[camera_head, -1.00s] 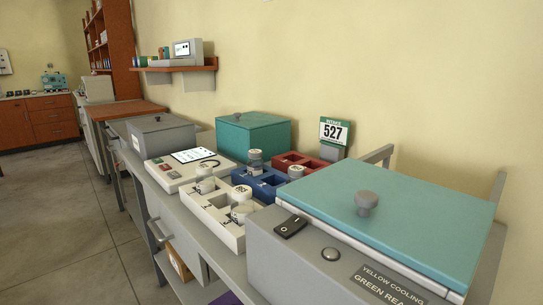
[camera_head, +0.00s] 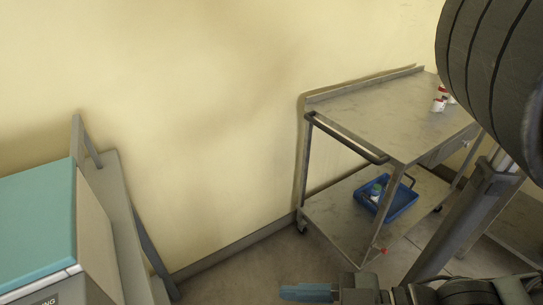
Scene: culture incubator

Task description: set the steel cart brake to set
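The steel cart (camera_head: 365,105) stands against the wall on the right of the head view, with a grey top, a lower shelf (camera_head: 335,222) and a dark push handle (camera_head: 345,138) on its left end. A small red part (camera_head: 381,250) sits low by its front leg; it may be the brake, but its setting is too small to read. My gripper (camera_head: 308,292) is at the bottom edge, apart from the cart and in front of it. It shows side-on with a blue-grey finger, so its opening cannot be told.
A blue tray (camera_head: 405,203) with small items lies on the lower shelf. Red and white containers (camera_head: 438,104) stand on the cart top. A teal-lidded device (camera_head: 35,225) is on a bench at left. Bare floor (camera_head: 270,262) lies between. My arm covers the right side.

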